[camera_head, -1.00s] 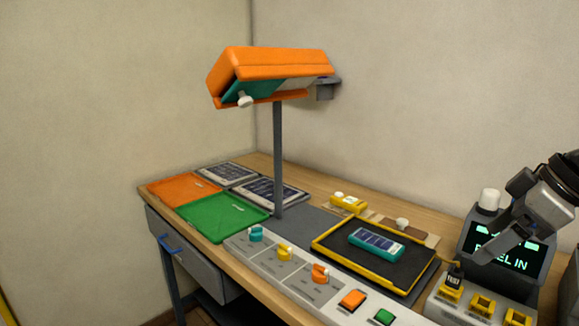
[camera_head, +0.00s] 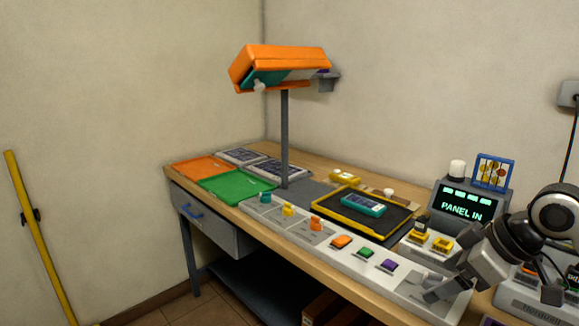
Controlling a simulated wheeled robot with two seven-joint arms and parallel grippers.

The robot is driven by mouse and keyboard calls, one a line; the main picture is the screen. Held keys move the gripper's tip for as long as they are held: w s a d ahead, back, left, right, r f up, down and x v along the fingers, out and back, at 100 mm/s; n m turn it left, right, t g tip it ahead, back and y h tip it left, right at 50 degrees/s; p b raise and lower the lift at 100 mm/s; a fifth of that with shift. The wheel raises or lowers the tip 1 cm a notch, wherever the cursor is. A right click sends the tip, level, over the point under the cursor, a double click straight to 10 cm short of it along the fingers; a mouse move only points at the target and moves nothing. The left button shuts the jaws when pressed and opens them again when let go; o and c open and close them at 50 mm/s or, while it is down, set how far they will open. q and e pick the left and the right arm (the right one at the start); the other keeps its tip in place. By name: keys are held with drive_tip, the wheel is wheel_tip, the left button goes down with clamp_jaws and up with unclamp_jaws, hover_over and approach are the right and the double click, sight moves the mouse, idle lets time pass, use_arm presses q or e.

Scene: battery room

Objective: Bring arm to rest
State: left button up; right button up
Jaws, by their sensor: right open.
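My right gripper (camera_head: 438,286) is at the lower right, over the right end of the control strip, with its arm coming in from the right edge. Its jaws are open and I see nothing between them. Behind it stands a grey display unit (camera_head: 470,212) reading "PANEL IN". A teal device with a dark panel (camera_head: 363,205) lies in the yellow-rimmed black tray (camera_head: 345,220) left of the gripper, apart from it. My left gripper is not in view.
An orange lamp head (camera_head: 280,65) stands on a grey post. Orange (camera_head: 200,168) and green (camera_head: 236,184) trays lie at the left. The control strip (camera_head: 330,247) with knobs and buttons runs along the front edge. A yellow pole (camera_head: 40,235) leans at the far left.

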drive_tip(key=s+a+f+m+t+y+b, duration=0.1)
drive_tip(key=s+a+f+b, duration=0.1)
drive_tip(key=a+f, duration=0.7)
drive_tip(key=s+a+f+m+t+y+b, duration=0.15)
drive_tip(key=a+f, duration=0.25)
drive_tip(key=f, duration=0.8)
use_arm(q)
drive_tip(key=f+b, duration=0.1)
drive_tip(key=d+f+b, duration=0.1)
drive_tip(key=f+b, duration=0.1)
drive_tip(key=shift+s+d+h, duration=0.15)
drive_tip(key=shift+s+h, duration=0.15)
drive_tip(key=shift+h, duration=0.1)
use_arm(e)
drive_tip(key=s+a+f+m+t+h, duration=0.2)
drive_tip(key=s+f+m+t+h, duration=0.1)
drive_tip(key=s+f, duration=0.6)
drive_tip(key=s, duration=0.4)
drive_tip(key=shift+f+m, duration=0.35)
drive_tip(key=shift+f, duration=0.05)
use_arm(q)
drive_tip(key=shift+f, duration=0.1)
use_arm(e)
drive_tip(key=shift+c, duration=0.2)
